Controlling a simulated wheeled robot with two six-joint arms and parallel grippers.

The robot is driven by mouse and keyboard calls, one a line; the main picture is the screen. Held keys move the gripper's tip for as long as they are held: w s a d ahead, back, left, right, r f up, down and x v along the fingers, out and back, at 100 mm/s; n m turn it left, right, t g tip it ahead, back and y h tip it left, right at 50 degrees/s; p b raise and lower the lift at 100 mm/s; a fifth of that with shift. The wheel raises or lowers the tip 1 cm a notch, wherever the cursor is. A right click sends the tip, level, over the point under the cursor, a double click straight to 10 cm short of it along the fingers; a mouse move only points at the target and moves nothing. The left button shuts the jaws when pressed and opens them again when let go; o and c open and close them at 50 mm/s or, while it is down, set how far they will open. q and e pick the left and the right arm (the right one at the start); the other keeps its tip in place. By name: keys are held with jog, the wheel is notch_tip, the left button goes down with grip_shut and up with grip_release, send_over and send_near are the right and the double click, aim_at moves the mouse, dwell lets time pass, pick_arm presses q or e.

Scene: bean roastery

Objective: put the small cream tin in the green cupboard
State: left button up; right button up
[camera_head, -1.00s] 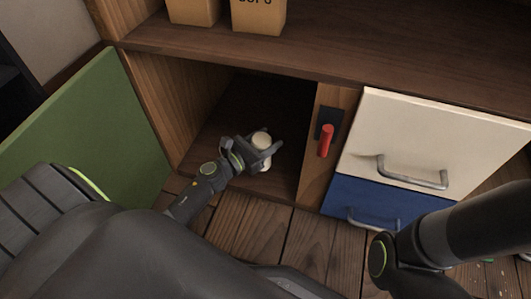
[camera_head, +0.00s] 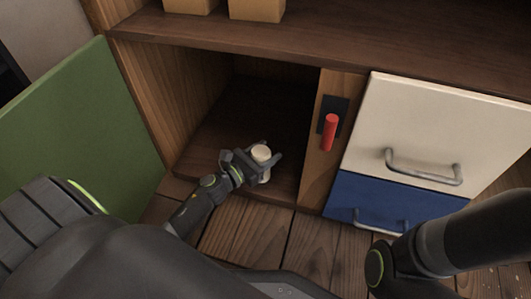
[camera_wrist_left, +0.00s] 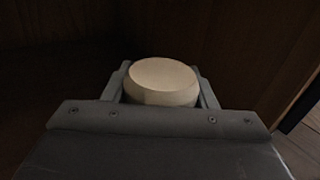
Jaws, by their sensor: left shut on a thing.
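The small cream tin (camera_head: 261,153) is upright between the fingers of my left gripper (camera_head: 264,164), which is shut on it. It is inside the front of the open cupboard, at or just above the cupboard floor (camera_head: 215,138); I cannot tell whether it touches. The green cupboard door (camera_head: 85,120) stands swung open to the left. In the left wrist view the tin (camera_wrist_left: 162,80) shows its round top between the two fingers (camera_wrist_left: 162,92). My right arm comes in at the lower right of the head view, with its gripper out of sight.
A red handle (camera_head: 329,132) is on the wooden post right of the opening. A cream drawer (camera_head: 425,125) and a blue drawer (camera_head: 365,197) are further right. Boxes (camera_head: 256,9) stand on the shelf above. The cupboard's inside behind the tin looks empty.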

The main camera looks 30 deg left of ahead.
pick_arm(q)
jog(key=o, duration=1.1)
jog(key=shift+f, duration=0.1)
jog(key=shift+o, duration=0.2)
jog(key=shift+r, duration=0.2)
jog(key=p+v, duration=0.2)
jog(key=v, duration=1)
